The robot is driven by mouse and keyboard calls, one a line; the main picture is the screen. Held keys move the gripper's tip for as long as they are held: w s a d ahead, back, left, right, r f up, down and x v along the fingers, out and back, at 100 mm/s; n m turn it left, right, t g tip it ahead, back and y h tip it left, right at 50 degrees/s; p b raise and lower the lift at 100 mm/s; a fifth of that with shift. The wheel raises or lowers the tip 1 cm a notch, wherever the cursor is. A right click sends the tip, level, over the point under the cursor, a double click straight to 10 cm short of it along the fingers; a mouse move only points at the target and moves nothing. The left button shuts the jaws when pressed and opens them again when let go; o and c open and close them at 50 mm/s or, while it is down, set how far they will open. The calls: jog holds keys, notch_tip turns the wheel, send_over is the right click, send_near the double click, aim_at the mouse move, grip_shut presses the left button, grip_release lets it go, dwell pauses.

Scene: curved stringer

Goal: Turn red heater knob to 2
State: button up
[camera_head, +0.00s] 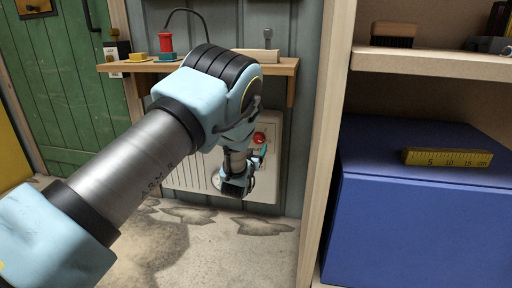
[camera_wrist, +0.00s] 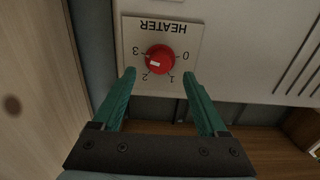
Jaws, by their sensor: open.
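The red heater knob (camera_wrist: 159,59) sits on a pale plate (camera_wrist: 185,32) marked HEATER, which appears upside down in the wrist view. Its white mark points left and slightly down, between the 3 and the 2. The knob (camera_head: 259,138) also shows on the white heater in the head view. My gripper (camera_wrist: 158,75) is open, with its teal fingers spread wide to either side just below the knob in the wrist view. No contact with the knob shows. In the head view my gripper (camera_head: 262,153) is at the heater front, partly hidden by my wrist.
The white heater (camera_head: 276,188) stands against the wall under a wooden shelf (camera_head: 284,68) holding small items. A wooden shelf unit with a blue box (camera_head: 400,225) stands close on the right. The stained floor (camera_head: 215,255) below is clear.

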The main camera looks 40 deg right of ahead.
aim_at(258, 141)
jog(key=b+x, duration=0.1)
jog(key=x, duration=0.4)
grip_shut()
dwell(0.6)
